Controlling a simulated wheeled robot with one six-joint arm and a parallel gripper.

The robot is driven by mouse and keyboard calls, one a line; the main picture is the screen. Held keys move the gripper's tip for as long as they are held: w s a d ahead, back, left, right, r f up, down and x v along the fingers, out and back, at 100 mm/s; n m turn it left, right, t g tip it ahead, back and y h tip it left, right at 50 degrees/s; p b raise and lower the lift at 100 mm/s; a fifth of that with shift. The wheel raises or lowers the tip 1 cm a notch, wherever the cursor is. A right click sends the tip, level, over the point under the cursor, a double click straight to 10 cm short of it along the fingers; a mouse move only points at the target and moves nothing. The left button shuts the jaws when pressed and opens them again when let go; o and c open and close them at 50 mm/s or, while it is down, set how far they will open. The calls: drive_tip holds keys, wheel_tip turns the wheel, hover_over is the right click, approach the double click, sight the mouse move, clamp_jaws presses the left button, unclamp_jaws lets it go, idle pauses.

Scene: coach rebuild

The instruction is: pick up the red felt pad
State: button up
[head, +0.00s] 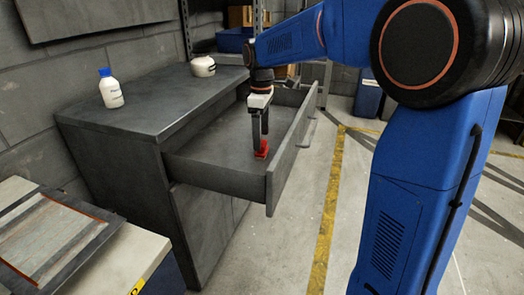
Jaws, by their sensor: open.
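The red felt pad (263,150) lies on the floor of the open drawer (212,183), toward the drawer's front panel. My gripper (258,150) reaches down into the drawer from above, with its fingertips at the pad. The gripper is open. The fingers hide part of the pad, and I cannot tell whether they touch it or stand around it.
The grey cabinet (140,112) carries a white bottle with a blue cap (110,90) and a white round pot (203,66). The drawer's walls and front panel (293,150) surround the gripper. A bench (120,262) stands at the front left. The floor right of the drawer is clear.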

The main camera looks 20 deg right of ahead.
drive_tip(key=shift+d+f, duration=0.15)
drive_tip(key=shift+f, duration=2.4)
drive_tip(key=c, duration=1.1)
